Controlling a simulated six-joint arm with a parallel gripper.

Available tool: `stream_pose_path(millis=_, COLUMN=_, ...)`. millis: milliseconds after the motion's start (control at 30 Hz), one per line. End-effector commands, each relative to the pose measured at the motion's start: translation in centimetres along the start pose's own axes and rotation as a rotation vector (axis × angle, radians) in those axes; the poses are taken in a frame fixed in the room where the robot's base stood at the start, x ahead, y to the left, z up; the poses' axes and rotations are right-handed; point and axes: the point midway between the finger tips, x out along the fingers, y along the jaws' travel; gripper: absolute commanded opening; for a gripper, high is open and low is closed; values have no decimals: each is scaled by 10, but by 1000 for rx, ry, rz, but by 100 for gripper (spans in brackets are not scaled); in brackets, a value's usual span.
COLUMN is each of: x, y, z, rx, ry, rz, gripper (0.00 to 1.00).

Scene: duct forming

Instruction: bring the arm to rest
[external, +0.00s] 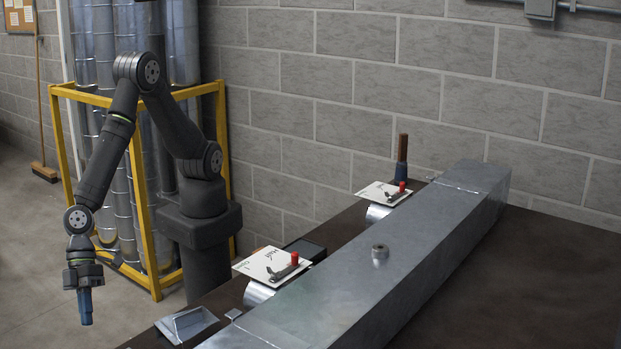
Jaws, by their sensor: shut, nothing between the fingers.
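My gripper (85,308) hangs at the lower left, pointing down over the open floor. It is shut and empty, left of the workbench and apart from everything on it. My arm is bent, with its elbow high and the forearm sloping down to the left. A long grey metal duct (400,265) lies on the dark bench (560,270). Two white cards (262,262) with red-handled levers stand along its left side, the farther card (375,192) near the far end.
A yellow rack (152,250) with metal pipes stands close behind my arm. A block wall (420,90) runs behind the bench. A small metal piece (187,324) lies at the bench's near left corner. A broom (44,172) leans at the far left. The floor (35,270) around my gripper is clear.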

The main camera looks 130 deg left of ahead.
Motion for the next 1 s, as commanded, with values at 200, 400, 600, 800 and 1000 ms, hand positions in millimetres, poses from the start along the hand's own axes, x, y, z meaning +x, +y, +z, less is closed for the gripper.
stream_pose_path(millis=200, x=-37, y=0, z=-1, rx=0, ry=3, rz=0, gripper=0)
stream_pose_path(millis=400, x=-62, y=-15, z=-8, rx=1, ry=-14, rz=-18, gripper=0)
stream_pose_path(millis=600, x=-83, y=-45, z=-24, rx=16, ry=-63, rz=-42, gripper=0)
stream_pose_path(millis=800, x=-108, y=-71, z=-37, rx=35, ry=-114, rz=-35, gripper=0)
stream_pose_path(millis=1000, x=-135, y=-90, z=-47, rx=63, ry=-157, rz=-2, gripper=0)
